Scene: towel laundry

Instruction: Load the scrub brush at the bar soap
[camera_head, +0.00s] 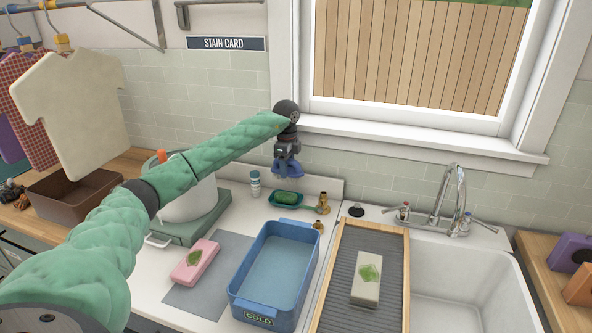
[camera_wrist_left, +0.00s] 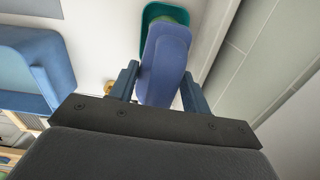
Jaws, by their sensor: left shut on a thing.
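My left gripper (camera_head: 287,160) is above the back of the counter, pointing down. It is shut on the blue scrub brush (camera_head: 285,170), which also shows between the fingers in the left wrist view (camera_wrist_left: 166,62). The green bar soap (camera_head: 287,198) lies in a dark green dish (camera_head: 275,203) just below the brush. In the left wrist view the brush covers much of the dish (camera_wrist_left: 149,12) and soap, so I cannot tell whether brush and soap touch. In the head view a gap shows between them. My right gripper is not in view.
A blue basin marked COLD (camera_head: 238,287) stands in front of the dish. A small bottle (camera_head: 255,184) is left of the dish, and brass fittings (camera_head: 323,203) are right.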

